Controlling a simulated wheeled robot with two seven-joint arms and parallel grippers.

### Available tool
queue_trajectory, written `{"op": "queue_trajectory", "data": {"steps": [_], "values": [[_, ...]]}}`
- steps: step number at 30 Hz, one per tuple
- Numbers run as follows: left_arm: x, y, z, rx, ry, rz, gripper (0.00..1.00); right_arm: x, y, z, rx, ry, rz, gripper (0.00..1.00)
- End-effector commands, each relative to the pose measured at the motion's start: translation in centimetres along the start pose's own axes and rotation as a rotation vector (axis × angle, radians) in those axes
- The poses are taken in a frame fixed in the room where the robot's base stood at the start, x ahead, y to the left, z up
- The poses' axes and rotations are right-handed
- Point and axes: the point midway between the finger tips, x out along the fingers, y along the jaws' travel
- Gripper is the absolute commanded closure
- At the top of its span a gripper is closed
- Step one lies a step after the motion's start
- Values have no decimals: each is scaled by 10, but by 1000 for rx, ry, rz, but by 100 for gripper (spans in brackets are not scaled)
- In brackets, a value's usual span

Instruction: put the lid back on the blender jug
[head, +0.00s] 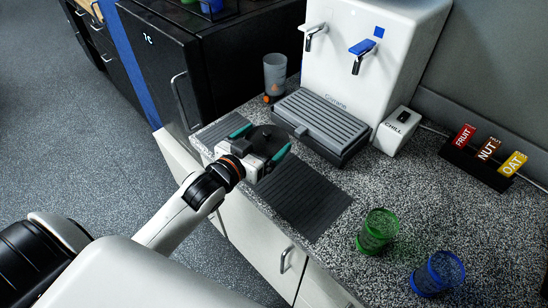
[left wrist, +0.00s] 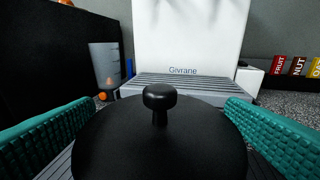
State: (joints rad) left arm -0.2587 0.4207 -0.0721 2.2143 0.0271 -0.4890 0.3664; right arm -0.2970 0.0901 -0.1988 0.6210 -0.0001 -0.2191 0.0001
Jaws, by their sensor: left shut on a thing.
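My left gripper (head: 263,146) has its teal fingers shut on the black round lid (head: 261,138), over the dark ribbed mat by the counter's front edge. The lid with its round knob (left wrist: 160,98) fills the lower middle of the left wrist view, knob up, between the two fingers. A grey translucent vessel (head: 275,72) with an orange mark low down stands upright behind it, left of the white dispenser; it looks like the jug. It also shows in the left wrist view (left wrist: 104,62), apart from the lid. My right gripper is not in view.
The white dispenser (head: 372,45) with its grey drip tray (head: 320,120) stands behind the lid. A green cup (head: 377,231), a blue cup (head: 438,272), a CHILL box (head: 398,131) and a label stand (head: 470,165) are to the right. A dark mat (head: 302,195) lies bare in front.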

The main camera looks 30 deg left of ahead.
Motion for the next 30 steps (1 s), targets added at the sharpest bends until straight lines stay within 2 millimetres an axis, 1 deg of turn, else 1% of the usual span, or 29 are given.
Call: {"op": "queue_trajectory", "data": {"steps": [1, 4, 6, 9, 16, 19, 26, 29, 30], "values": [[1, 0, -14, -3, 7, 0, 31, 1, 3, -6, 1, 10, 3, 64], [4, 0, -31, -3, 5, 1, 31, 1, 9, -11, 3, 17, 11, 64], [5, -1, -40, -3, 4, 0, 31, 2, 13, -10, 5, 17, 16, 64], [6, 0, -47, -1, 2, 0, 31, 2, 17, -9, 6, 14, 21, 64], [11, 0, -78, -1, 3, 1, 31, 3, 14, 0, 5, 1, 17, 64], [12, -1, -83, -1, 0, 0, 31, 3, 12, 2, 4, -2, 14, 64], [12, -1, -83, 0, 0, -1, 32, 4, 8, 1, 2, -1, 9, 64], [12, -1, -86, -1, 1, 0, 32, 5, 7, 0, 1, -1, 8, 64], [12, -1, -86, -1, 1, 0, 1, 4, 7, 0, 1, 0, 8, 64]]}}
